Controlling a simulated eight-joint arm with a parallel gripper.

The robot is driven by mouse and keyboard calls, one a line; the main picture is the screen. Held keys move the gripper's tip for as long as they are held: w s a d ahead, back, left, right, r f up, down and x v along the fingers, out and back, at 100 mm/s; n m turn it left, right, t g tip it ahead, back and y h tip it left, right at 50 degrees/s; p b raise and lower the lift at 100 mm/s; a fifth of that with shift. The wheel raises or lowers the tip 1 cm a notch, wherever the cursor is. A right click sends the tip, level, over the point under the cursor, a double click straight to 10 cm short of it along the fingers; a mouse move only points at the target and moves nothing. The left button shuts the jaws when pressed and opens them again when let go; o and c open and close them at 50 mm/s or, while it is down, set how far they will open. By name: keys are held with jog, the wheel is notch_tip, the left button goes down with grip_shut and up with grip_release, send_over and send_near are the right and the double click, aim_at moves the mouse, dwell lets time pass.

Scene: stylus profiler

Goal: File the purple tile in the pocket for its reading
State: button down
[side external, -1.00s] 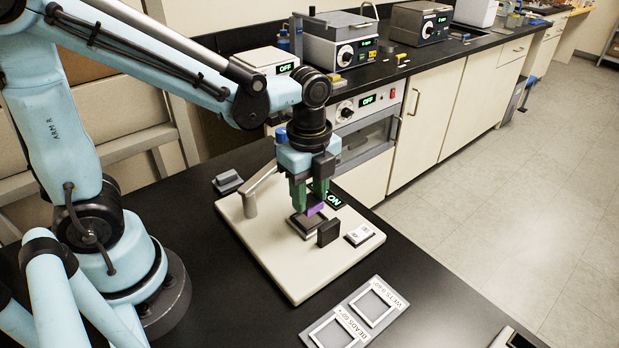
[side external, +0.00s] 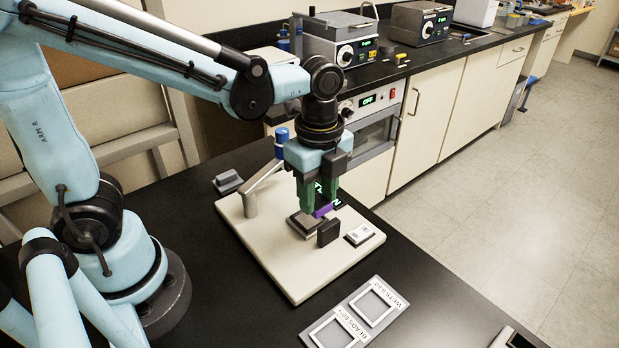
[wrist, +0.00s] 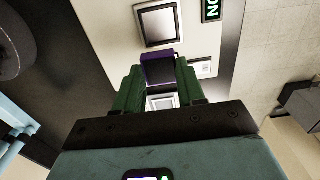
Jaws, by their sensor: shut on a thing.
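My gripper (side external: 318,205) is shut on the purple tile (side external: 322,211), which hangs between the green fingertips above the cream base plate. In the wrist view the tile (wrist: 158,68) sits between the fingers. The profiler's dark square stage (side external: 304,229) is just below and left of the tile. In the wrist view the stage (wrist: 158,22) is empty. The grey filing tray (side external: 348,312) lies at the front with two white-framed pockets. One label reads "WETS 0-60°", the other "BEADS 60°+". Both pockets look empty. The display behind my fingers is mostly hidden.
Black bench is clear between plate and tray. A dark device (side external: 516,340) lies at the lower right.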

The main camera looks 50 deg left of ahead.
jog(key=s+d, duration=0.1)
jog(key=d, duration=0.1)
jog(key=s+d, duration=0.1)
jog(key=d, duration=0.2)
jog(key=s+d, duration=0.1)
jog(key=d, duration=0.2)
jog(key=shift+s+d+f, duration=0.2)
jog(key=shift+s+f, duration=0.05)
jog(key=shift+f, duration=0.15)
jog(key=s+d+f, duration=0.1)
jog(key=s+d, duration=0.5)
jog(key=d, duration=0.1)
jog(key=shift+s+d, duration=0.25)
jog(key=shift+d, duration=0.05)
send_over(334, 338)
jog(key=shift+f, duration=2.5)
jog(key=shift+f, duration=0.8)
jog(key=c, duration=0.6)
grip_release()
jog(key=shift+c, duration=0.4)
